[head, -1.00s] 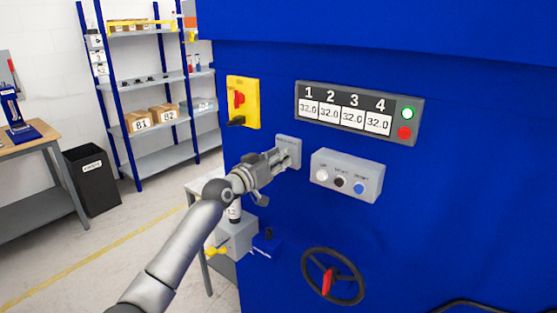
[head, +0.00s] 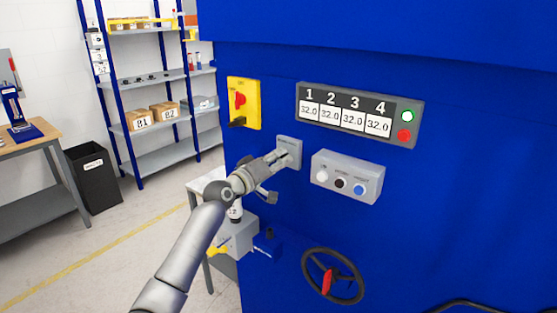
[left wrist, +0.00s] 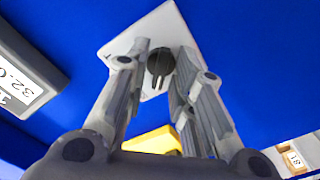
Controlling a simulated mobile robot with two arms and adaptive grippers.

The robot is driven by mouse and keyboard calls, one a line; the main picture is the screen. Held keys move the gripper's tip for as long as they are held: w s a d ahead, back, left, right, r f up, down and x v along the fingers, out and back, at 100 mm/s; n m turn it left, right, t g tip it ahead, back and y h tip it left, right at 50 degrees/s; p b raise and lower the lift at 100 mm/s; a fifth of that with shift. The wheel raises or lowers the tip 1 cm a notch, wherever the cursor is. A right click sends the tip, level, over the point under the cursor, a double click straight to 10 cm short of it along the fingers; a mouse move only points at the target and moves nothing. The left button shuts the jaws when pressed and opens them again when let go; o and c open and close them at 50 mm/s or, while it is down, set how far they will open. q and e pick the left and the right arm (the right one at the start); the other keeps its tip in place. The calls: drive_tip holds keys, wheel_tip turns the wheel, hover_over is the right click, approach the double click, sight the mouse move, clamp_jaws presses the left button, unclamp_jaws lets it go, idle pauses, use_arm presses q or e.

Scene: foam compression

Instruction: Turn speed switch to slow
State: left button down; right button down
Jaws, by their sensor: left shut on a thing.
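The speed switch is a dark round knob (left wrist: 160,63) on a light grey square plate (left wrist: 150,24) fixed to the blue machine. In the head view the plate (head: 289,141) sits left of the button box, and its knob is hidden by my gripper. My left gripper (left wrist: 163,54) is shut on the knob, one finger on each side of it. In the head view the left gripper (head: 281,159) reaches the plate from the lower left. The knob's exact setting and the plate's lettering are too small to read. My right gripper is not in view.
A grey button box (head: 346,177) is right of the switch. A yellow panel with a red switch (head: 240,101) is upper left. The numbered display (head: 358,114) is above, and a black handwheel (head: 333,276) below. Open floor lies left, before shelves (head: 163,150).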

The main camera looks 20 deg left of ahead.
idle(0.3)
use_arm(q)
drive_tip(key=c, duration=1.6)
unclamp_jaws()
drive_tip(key=shift+o, duration=0.2)
drive_tip(key=v, duration=1.2)
